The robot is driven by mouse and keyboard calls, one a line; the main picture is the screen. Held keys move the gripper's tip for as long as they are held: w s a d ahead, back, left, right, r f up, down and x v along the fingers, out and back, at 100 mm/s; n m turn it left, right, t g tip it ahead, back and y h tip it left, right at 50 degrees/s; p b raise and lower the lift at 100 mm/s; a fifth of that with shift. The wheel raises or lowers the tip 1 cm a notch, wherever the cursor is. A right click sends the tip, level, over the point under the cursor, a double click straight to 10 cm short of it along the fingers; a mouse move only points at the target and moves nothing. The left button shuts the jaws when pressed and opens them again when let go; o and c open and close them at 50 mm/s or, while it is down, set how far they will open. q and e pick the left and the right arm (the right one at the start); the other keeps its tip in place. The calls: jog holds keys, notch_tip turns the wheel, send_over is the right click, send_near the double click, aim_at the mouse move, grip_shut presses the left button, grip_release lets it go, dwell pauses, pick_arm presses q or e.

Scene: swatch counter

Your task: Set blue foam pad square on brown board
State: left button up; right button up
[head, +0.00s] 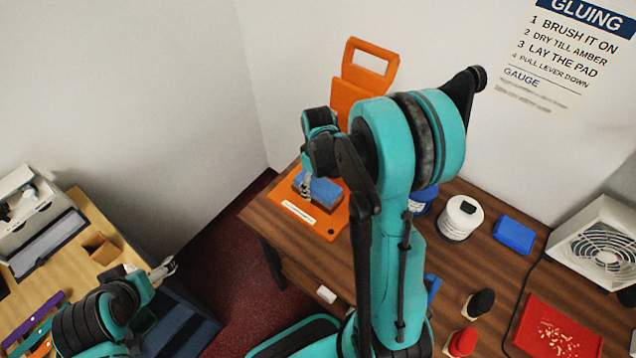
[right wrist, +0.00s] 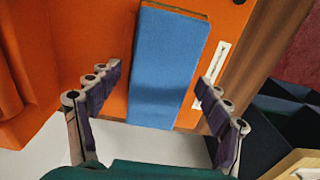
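The blue foam pad (head: 320,190) lies on the orange base plate (head: 325,222) of the orange fixture at the table's back left. In the right wrist view the pad (right wrist: 165,65) runs lengthwise between my fingers, and a thin brown edge (right wrist: 178,10), likely the brown board, shows at its far end. The rest of the board is hidden under the pad. My right gripper (right wrist: 160,80) is open, with a gap on either side of the pad; in the head view it (head: 306,186) is partly hidden by its arm. My left gripper (head: 165,269) is over the left side, away from the pad; its opening is unclear.
The fixture's tall orange back (head: 352,95) stands just behind the pad. A white jar (head: 461,217), a blue block (head: 514,234), a red tray (head: 556,332), small bottles (head: 480,303) and a fan (head: 600,245) lie to the right. A second table with tools is at left.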

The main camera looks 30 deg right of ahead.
notch_tip(320, 180, up, 12)
dwell(0.6)
